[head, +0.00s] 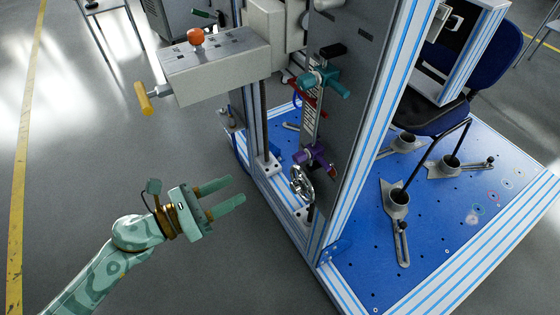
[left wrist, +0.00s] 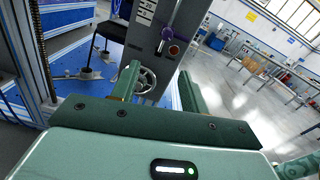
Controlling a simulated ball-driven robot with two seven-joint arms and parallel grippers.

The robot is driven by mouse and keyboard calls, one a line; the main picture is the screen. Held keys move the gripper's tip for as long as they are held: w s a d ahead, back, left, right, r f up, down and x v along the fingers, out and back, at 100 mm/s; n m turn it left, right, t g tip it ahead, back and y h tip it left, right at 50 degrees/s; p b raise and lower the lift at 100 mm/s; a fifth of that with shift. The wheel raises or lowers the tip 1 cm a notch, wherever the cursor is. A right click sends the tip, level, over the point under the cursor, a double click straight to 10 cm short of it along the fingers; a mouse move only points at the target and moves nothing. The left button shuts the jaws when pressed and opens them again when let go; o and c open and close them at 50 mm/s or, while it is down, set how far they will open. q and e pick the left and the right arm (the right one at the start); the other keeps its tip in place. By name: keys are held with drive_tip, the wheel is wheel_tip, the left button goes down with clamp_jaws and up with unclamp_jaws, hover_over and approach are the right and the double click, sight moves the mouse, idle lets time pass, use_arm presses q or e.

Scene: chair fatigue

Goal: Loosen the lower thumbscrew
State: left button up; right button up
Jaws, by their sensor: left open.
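Two clamps with coloured knobs sit on a grey upright panel beside a vertical scale. The upper one is a teal thumbscrew (head: 325,82). The lower one is a purple thumbscrew (head: 312,153), just above a metal handwheel (head: 301,184). The purple part (left wrist: 168,36) also shows in the left wrist view, with the handwheel (left wrist: 146,80) below it, partly behind a finger. My left gripper (head: 237,190) is open and empty, left of the handwheel and apart from the purple thumbscrew. Its two fingers (left wrist: 158,72) point forward in the left wrist view. My right gripper is not in view.
A grey box with an orange knob (head: 196,37) and a yellow handle (head: 143,98) juts out above my left gripper. The blue base plate (head: 350,265) with white-and-blue frame edges lies right. A chair (head: 480,80) stands behind. Floor around my gripper is clear.

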sight(295, 160)
use_arm(q)
drive_tip(key=shift+m+h, duration=0.3)
drive_tip(key=shift+m, duration=0.3)
drive_tip(key=x, duration=1.6)
drive_tip(key=shift+s+d+r, duration=0.25)
drive_tip(key=shift+d+r, duration=0.05)
drive_tip(key=shift+d, duration=0.15)
clamp_jaws()
